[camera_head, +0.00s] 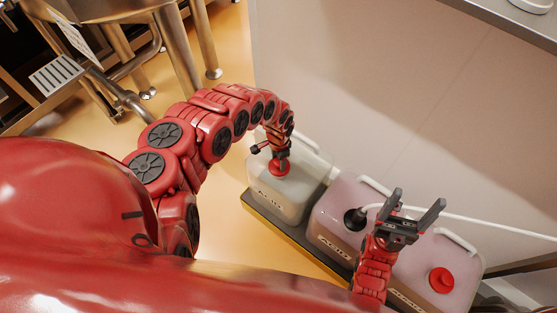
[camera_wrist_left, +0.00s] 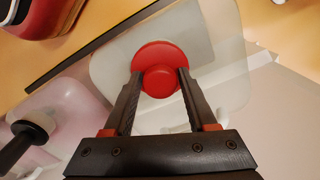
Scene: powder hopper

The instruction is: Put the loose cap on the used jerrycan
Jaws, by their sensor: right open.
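The used jerrycan (camera_head: 283,203) is the pale, whitish can labelled ACID at the left end of the row; it also shows in the left wrist view (camera_wrist_left: 225,85). The red cap (camera_head: 279,168) is at its top, over the spout area. In the left wrist view the cap (camera_wrist_left: 160,60) has a wide disc and a round knob. My left gripper (camera_wrist_left: 160,75) has its fingers on both sides of the knob, seemingly touching it. The cap hides the spout, so I cannot tell whether it is seated. My right gripper (camera_head: 418,210) is open, empty and raised above the cans.
A pinkish ACID can (camera_head: 335,220) stands beside it with a black fitting (camera_head: 355,218) and white hose (camera_head: 480,224). Another pinkish can at right has a red cap (camera_head: 441,280). The cans stand on a dark low platform (camera_head: 262,224) along a pale wall (camera_head: 400,90).

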